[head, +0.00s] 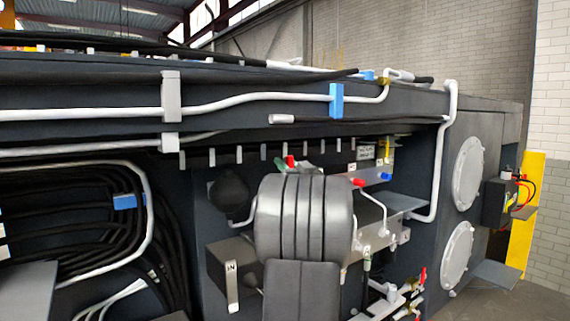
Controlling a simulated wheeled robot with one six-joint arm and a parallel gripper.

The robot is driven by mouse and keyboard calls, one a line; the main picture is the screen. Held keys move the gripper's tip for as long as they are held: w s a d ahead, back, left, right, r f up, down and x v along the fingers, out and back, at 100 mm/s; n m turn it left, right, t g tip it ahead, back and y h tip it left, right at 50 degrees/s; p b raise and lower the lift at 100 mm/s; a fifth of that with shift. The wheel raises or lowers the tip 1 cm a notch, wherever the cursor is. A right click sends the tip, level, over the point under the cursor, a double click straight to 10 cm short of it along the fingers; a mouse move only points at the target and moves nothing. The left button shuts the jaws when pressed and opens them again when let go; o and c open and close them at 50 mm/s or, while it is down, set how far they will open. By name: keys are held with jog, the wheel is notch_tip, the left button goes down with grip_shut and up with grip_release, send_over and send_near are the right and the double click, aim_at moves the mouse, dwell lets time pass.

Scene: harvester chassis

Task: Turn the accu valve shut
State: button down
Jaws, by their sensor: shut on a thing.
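Several small valve handles show on the chassis, and I cannot tell which one is the accu valve. One red handle (290,162) peeks out above the grey ribbed body in the middle, which looks like a link of my arm. Another red handle (359,183) sits just right of that body, next to a blue one (384,176). A further red handle (422,275) stands at the lower right by white pipes. A black rounded vessel (230,190) is left of my arm. My gripper is not visible; my arm may hide it and whatever it holds.
A white pipe (436,165) runs down the chassis right of the valves. Black hoses (80,215) fill the bay at left. Two round grey covers (467,172) are on the right side panel. Open floor (515,290) shows at the lower right.

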jog(key=c, duration=1.3)
grip_release()
jog(key=shift+d, duration=0.1)
jog(key=shift+o, duration=0.2)
jog(key=b+v, duration=0.3)
jog(key=v, duration=1)
jog(key=shift+s+d+f, duration=0.15)
jog(key=shift+s+f, duration=0.05)
jog(key=shift+s, duration=0.1)
jog(key=p+x, duration=0.3)
jog(key=x, duration=1.1)
jog(key=shift+f, duration=0.15)
jog(key=shift+s+n+b, duration=0.15)
jog(key=shift+n+b, duration=0.2)
jog(key=shift+n, duration=0.05)
